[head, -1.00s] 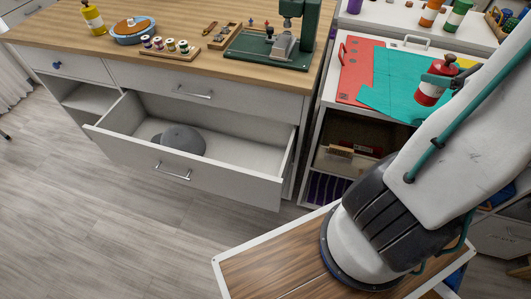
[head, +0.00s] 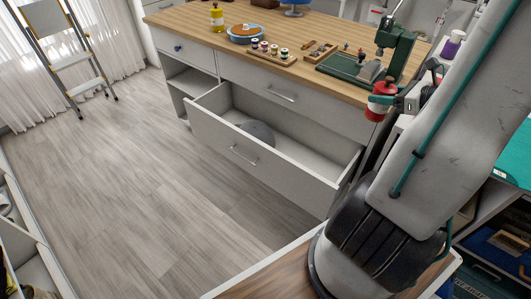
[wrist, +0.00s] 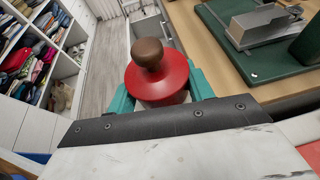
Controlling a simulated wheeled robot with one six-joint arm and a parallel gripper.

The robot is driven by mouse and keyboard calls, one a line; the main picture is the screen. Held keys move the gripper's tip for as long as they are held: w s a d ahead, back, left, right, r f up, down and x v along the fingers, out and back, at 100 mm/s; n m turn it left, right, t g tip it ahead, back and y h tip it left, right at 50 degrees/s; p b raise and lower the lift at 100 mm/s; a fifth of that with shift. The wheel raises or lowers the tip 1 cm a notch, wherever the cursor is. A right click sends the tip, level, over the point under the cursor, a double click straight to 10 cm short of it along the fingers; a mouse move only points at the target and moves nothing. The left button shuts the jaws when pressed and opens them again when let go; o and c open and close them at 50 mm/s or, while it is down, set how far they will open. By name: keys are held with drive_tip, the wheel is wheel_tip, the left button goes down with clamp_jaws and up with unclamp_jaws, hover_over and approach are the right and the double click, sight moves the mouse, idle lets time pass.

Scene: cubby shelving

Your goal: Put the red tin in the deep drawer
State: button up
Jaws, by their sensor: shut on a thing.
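The red tin (head: 377,108) has a red lid with a brown knob and a pale band. It also shows in the wrist view (wrist: 158,82). My gripper (head: 389,98) is shut on it and holds it upright in the air, by the bench's right end. The deep drawer (head: 232,149) is the open, pulled-out lower drawer of the wooden-topped bench. A grey rounded thing (head: 258,131) lies in its left part; the rest of its visible floor is bare. The tin is above and to the right of the drawer in the head view.
The wooden bench top (head: 205,22) holds a yellow bottle (head: 217,18), a rack of spools (head: 270,51) and a green machine (head: 395,45) near the tin. A closed drawer (head: 290,95) is above the open one.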

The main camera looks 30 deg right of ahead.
drive_tip(key=w+a+f+n+g+y, duration=0.1)
drive_tip(key=w+a+f+n+y, duration=0.1)
drive_tip(key=w+a+f, duration=0.55)
drive_tip(key=w+a+f+n+g+y, duration=0.1)
drive_tip(key=w+a+f, duration=0.1)
drive_tip(key=w+f, duration=0.9)
drive_tip(key=w+a+f+n+g+y, duration=0.1)
drive_tip(key=w+a+f+n+y, duration=0.1)
drive_tip(key=w+a+f, duration=0.6)
wheel_tip(320, 180, down, 12)
drive_tip(key=d, duration=0.2)
drive_tip(key=shift+s+d+f+t, duration=0.15)
drive_tip(key=shift+d+t, duration=0.15)
drive_tip(key=shift+f, duration=0.45)
drive_tip(key=shift+f, duration=0.15)
drive_tip(key=o, duration=1)
